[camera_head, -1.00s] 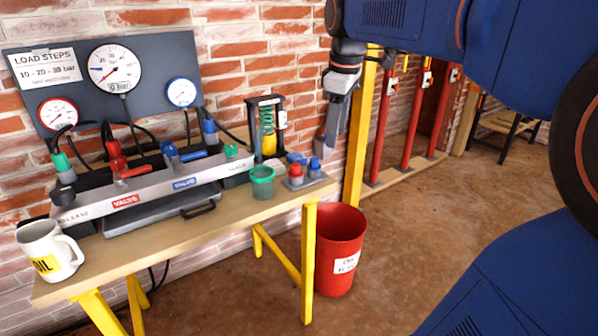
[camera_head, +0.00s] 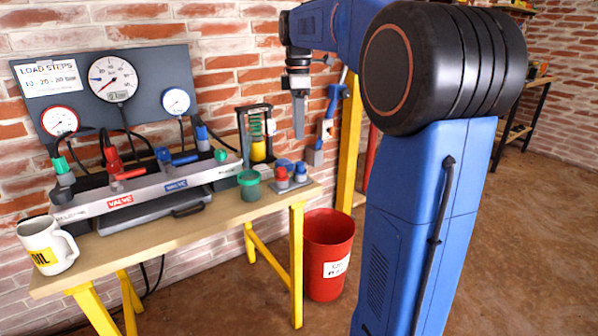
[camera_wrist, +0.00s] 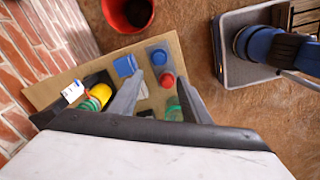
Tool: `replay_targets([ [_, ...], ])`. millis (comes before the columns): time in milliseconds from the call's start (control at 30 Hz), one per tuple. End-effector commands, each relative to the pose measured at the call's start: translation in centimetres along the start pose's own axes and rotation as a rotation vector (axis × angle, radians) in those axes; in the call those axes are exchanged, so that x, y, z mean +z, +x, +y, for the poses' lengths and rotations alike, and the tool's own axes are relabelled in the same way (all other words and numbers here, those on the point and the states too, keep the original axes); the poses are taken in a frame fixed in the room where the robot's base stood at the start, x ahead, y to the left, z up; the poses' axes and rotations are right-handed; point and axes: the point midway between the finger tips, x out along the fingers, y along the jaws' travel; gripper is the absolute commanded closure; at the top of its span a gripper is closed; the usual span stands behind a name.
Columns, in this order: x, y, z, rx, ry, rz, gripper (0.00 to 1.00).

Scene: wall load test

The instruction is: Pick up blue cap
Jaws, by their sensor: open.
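The blue cap (camera_head: 300,168) stands beside a red cap (camera_head: 281,174) on a small grey holder near the right end of the bench. In the wrist view the blue cap (camera_wrist: 159,58) lies just beyond the red cap (camera_wrist: 167,79). My gripper (camera_head: 299,132) points down above the bench's right end, clear of the caps. In the wrist view its two fingers (camera_wrist: 161,84) are spread apart with nothing held between them.
A green cup (camera_head: 250,185) stands left of the caps. A blue block (camera_wrist: 125,66) and a spring device (camera_head: 257,135) stand close by. A yellow post (camera_head: 348,150) rises to the right. A red bin (camera_head: 327,245) stands below the bench end (camera_head: 235,212).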

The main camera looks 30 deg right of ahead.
Motion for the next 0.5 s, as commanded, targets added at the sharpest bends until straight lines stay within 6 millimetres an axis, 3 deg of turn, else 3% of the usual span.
replay_targets([
  [300, 0.0, 5.3, -0.1, -0.002, 0.001, 0.0, 0.57],
  [500, 0.0, 6.6, 0.0, -0.001, 0.001, 0.0, 0.57],
])
